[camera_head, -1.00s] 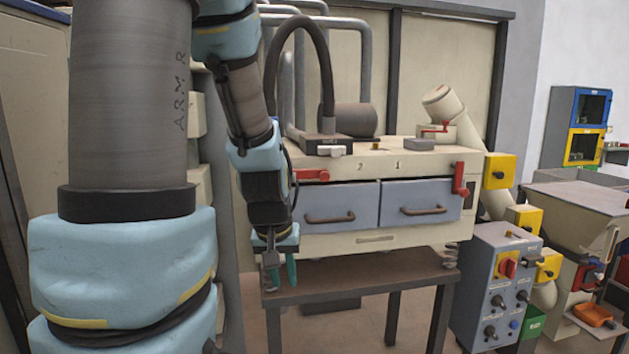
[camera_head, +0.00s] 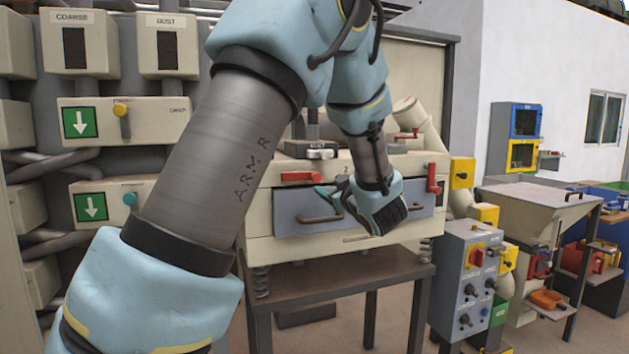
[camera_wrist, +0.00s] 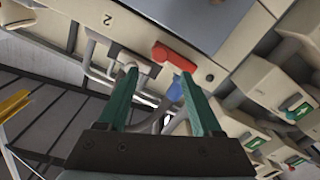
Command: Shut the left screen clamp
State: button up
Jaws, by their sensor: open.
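The left screen clamp (camera_head: 299,177) is a red handle lying level on the upper front edge of the cream screen box (camera_head: 262,212). It also shows in the wrist view (camera_wrist: 174,58), just beyond my fingertips. The right clamp (camera_head: 432,178) is red and its handle points down. My gripper (camera_head: 328,198) is in front of the left grey drawer, right of and slightly below the left clamp in the head view. In the wrist view, its two green fingers (camera_wrist: 155,74) are apart with nothing held between them.
Two grey drawers with bar handles (camera_head: 320,219) are below the clamps. A brown table (camera_head: 350,272) stands under the box. A control panel (camera_head: 468,275) is at right. Label boxes with green arrows (camera_head: 120,122) are at left.

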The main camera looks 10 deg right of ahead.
aim_at(317, 178)
jog(key=w+p, duration=0.1)
jog(key=w, duration=0.5)
jog(key=w+a+p, duration=0.1)
jog(key=w, duration=0.2)
jog(key=shift+a+p, duration=0.1)
jog(key=shift+p, duration=0.25)
grip_shut()
dwell(0.9)
